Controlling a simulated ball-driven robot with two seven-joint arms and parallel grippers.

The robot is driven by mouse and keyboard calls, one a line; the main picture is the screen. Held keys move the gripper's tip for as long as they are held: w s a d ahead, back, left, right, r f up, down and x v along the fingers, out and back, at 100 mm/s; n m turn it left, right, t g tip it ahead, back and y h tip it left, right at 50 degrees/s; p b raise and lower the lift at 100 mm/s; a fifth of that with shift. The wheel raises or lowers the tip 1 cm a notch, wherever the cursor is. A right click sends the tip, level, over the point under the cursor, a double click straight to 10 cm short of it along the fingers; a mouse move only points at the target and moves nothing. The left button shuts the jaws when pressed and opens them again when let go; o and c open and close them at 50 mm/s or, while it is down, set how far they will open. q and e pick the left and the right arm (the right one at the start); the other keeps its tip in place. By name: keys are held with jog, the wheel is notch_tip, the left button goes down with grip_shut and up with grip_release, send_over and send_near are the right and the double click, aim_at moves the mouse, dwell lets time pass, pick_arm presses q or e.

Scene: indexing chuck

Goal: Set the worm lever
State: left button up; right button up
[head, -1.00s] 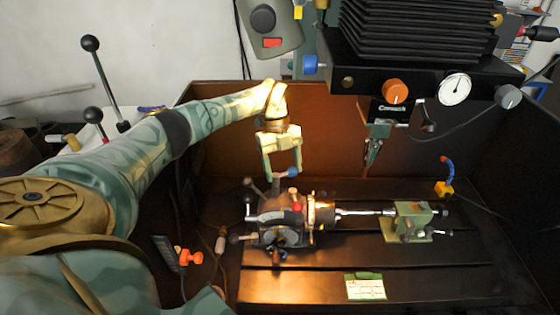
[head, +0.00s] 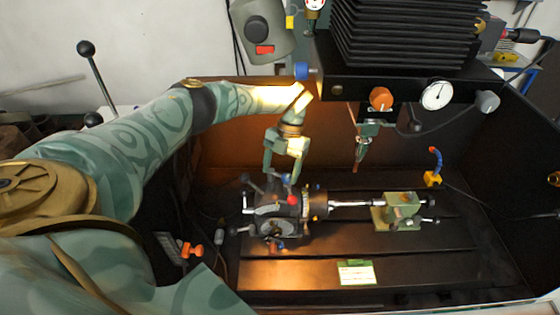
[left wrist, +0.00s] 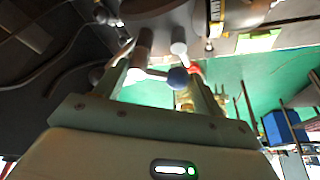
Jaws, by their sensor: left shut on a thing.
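The indexing chuck (head: 275,222), a dark body with several ball-ended levers and a brass-coloured ring, lies on the machine table. My left gripper (head: 284,180) reaches down to its top from behind. A lever with a blue ball (head: 287,178) shows at the fingertips. In the left wrist view, the pale lever and its blue ball (left wrist: 178,78) lie between the fingers of my left gripper (left wrist: 165,80), which is shut on the lever. Where the lever joins the chuck is hidden. My right gripper is not in view.
A shaft (head: 355,204) runs from the chuck to a green tailstock (head: 400,212). A drill head (head: 362,150) hangs behind them. A blue hose on a yellow base (head: 432,179) stands at the right. A green-edged card (head: 356,272) lies on the clear front table.

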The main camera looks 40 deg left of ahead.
pick_arm(q)
jog(key=m+p, duration=0.1)
jog(key=s+m+y+p, duration=0.1)
jog(key=m, duration=0.1)
jog(key=d+m+p, duration=0.1)
jog(key=m, duration=0.1)
jog(key=shift+s+r+y+p, duration=0.1)
jog(key=shift+s+y+p, duration=0.1)
jog(key=shift+y+p, duration=0.15)
jog(key=shift+s+m+y+p, duration=0.3)
jog(key=shift+m+y+p, duration=0.25)
jog(key=shift+m, duration=0.55)
jog(key=shift+s+f+m, duration=0.15)
jog(key=shift+f+m, duration=0.15)
jog(key=o, duration=0.7)
jog(key=shift+o, duration=0.8)
jog(key=shift+r, duration=0.15)
